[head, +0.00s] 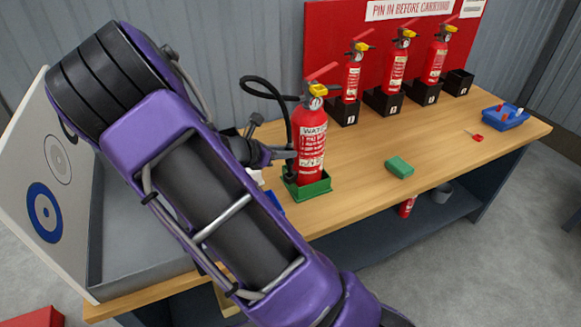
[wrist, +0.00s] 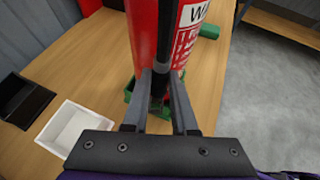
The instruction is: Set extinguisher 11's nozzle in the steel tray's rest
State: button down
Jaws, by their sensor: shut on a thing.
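A red extinguisher (head: 312,135) with a yellow head stands upright in a green holder (head: 318,189) on the bench; I cannot read a number on it. Its black hose (head: 268,82) loops from the head down its left side. My gripper (head: 289,156) is shut on the black nozzle end of this hose, close beside the extinguisher. In the wrist view, my gripper (wrist: 160,82) has the black nozzle (wrist: 158,104) between its fingers, with the extinguisher (wrist: 145,35) just behind. The steel tray (head: 145,255) is at the left, partly behind my arm. I cannot see its rest.
A target board (head: 55,165) stands at the tray's left. Three extinguishers in black stands line the back, beside an empty black stand (head: 458,82). A green block (head: 399,167) and a blue tray (head: 503,118) are at the right. A white box (wrist: 68,133) is left of my gripper.

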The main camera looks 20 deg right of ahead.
jog(key=shift+r, duration=0.1)
notch_tip(320, 180, up, 14)
jog(key=p, duration=0.4)
jog(key=s+a, duration=0.4)
jog(key=a, duration=1.2)
jog(key=s+a, duration=0.4)
jog(key=a, duration=1.1)
notch_tip(320, 180, down, 8)
jog(key=b, duration=0.2)
jog(key=shift+w+d, duration=0.15)
jog(key=shift+d, duration=0.05)
jog(key=c, duration=0.6)
grip_release()
jog(key=shift+w, duration=0.1)
